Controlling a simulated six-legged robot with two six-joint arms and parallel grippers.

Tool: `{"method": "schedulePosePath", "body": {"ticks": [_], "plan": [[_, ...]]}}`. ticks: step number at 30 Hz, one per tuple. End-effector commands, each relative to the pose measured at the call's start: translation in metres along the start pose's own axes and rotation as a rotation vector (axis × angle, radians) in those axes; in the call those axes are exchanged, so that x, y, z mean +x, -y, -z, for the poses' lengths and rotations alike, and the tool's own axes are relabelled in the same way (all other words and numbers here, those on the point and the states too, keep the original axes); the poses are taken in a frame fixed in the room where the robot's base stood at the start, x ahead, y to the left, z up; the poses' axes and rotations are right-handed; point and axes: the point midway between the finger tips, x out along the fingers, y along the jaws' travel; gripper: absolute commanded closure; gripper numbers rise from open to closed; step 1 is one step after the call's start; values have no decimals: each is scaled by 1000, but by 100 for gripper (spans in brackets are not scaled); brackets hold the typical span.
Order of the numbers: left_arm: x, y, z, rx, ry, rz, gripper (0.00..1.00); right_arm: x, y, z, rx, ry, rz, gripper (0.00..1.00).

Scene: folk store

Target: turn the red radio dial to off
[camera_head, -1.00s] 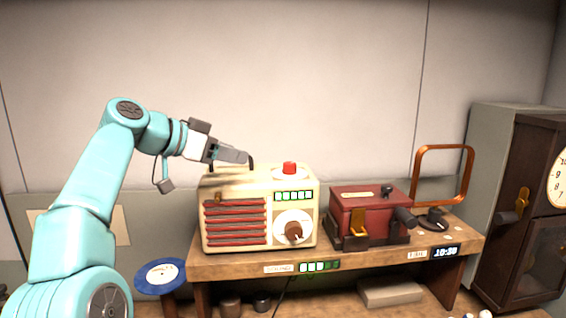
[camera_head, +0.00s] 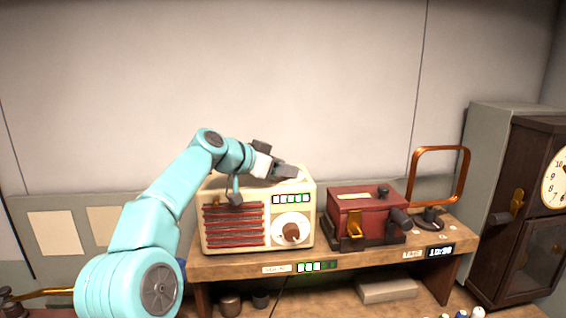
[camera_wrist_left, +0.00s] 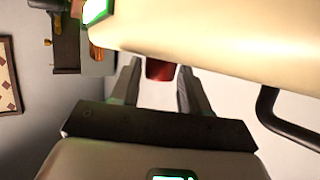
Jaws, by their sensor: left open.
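The cream radio (camera_head: 237,224) with a red grille stands on the wooden shelf. My left gripper (camera_head: 289,172) is at the radio's top, over its right part, and hides the red dial in the head view. In the left wrist view the red dial (camera_wrist_left: 160,69) shows between the two fingertips of my open left gripper (camera_wrist_left: 159,75); whether they touch it I cannot tell. The radio's cream side (camera_wrist_left: 220,30) fills the upper right there. A brown knob (camera_head: 291,232) on a white disc is on the radio's front. My right gripper is out of view.
A red box device (camera_head: 362,212) and a copper loop frame (camera_head: 466,175) stand right of the radio on the wooden shelf (camera_head: 345,256). A dark handle (camera_wrist_left: 275,115) curves beside the gripper. A dark clock cabinet (camera_head: 530,215) stands far right. The wall space above is free.

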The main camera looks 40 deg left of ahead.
Motion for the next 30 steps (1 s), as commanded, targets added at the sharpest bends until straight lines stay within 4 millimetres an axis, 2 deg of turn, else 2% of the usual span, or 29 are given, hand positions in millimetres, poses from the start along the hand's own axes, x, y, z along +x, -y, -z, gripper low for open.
{"method": "schedulePosePath", "body": {"ticks": [10, 11, 12, 14, 15, 23, 30], "plan": [[6, 2, 0, 1, -1, 2, 55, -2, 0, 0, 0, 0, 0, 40], [6, 2, 0, 1, -1, 2, 61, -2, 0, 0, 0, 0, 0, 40], [6, 1, 0, 1, -1, 2, 74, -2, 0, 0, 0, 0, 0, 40], [6, 2, 0, 1, -1, 2, 94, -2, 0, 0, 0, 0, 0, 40], [6, 2, 0, 1, -1, 2, 95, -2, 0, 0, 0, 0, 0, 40], [6, 0, 0, -4, 0, 17, 96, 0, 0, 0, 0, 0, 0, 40], [6, -3, 0, -44, 4, 115, 96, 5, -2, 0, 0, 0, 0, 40]]}}
